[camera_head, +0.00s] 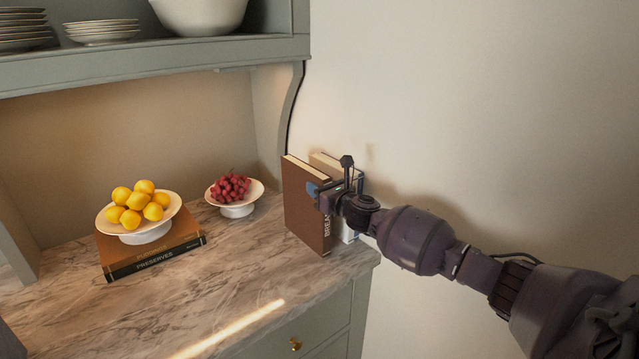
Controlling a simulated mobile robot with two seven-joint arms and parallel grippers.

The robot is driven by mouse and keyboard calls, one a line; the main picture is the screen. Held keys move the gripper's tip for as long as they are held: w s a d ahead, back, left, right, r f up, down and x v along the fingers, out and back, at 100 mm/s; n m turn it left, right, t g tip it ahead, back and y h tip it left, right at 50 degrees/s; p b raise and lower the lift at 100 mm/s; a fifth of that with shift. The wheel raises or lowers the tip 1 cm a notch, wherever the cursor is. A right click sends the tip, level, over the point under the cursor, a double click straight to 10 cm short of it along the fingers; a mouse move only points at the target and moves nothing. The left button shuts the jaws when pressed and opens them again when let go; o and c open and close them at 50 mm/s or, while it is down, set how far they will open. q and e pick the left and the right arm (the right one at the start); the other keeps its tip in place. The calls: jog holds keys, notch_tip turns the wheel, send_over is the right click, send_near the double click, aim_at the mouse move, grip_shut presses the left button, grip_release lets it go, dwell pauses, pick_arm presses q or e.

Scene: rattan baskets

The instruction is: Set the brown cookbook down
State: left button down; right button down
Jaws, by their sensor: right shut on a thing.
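The brown cookbook (304,214) stands upright, slightly tilted in the picture, at the right end of the marble counter (215,290). Light lettering shows low on its spine and a blue patch on its cover. My right gripper (330,194) comes in from the right and is shut on the brown cookbook near the middle of its spine side; the fingertips are partly hidden. The book's lower edge is at the counter surface; I cannot tell whether it bears on it. My left gripper is not in view.
A second upright book (349,232), pale and blue, stands close on the right, partly hidden by my gripper. A white bowl of red grapes (235,211) stands to the left. Lemons fill a footed dish (143,236) on stacked books (160,262). The counter's front middle is clear.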

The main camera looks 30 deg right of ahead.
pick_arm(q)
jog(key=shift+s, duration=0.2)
pick_arm(e)
jog(key=shift+r, duration=0.2)
jog(key=c, duration=1.2)
grip_release()
jog(key=shift+f, duration=0.25)
jog(key=o, duration=0.4)
jog(key=shift+s, duration=0.1)
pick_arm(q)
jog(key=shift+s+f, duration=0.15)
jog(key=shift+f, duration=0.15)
pick_arm(e)
jog(key=shift+r, duration=0.1)
